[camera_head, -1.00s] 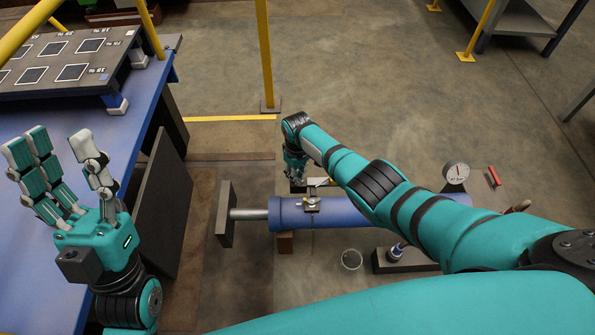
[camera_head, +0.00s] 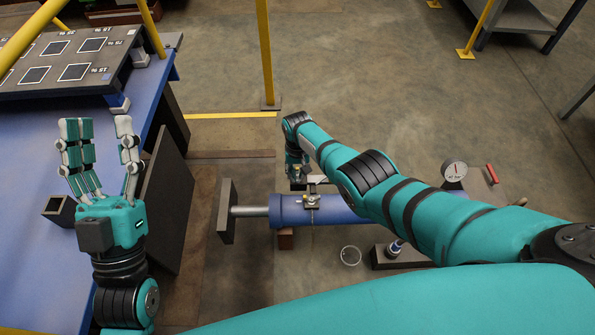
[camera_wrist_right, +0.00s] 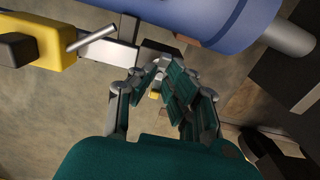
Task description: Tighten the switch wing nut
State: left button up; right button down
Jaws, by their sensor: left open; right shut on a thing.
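My right gripper (camera_head: 297,172) is at the far side of the blue cylinder, over a grey plate. In the right wrist view, its fingers (camera_wrist_right: 160,85) are shut around a small brass-coloured piece (camera_wrist_right: 154,95), which looks like the wing nut; the fingers hide most of it. The yellow switch body (camera_wrist_right: 45,40) with a metal lever (camera_wrist_right: 92,38) and a pale plate (camera_wrist_right: 110,54) lies to the left there. My left gripper (camera_head: 100,124) is open and empty, fingers pointing up, above the blue table.
The blue cylinder (camera_head: 342,211) lies on supports with a clamp (camera_head: 312,201) around it. A round gauge (camera_head: 454,171) and a red handle (camera_head: 492,174) are at right.

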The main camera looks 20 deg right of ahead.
aim_at(297, 173)
dwell(0.5)
jog(key=c, duration=1.4)
grip_release()
jog(key=shift+r, duration=0.1)
notch_tip(297, 173, up, 12)
jog(key=shift+f, duration=0.1)
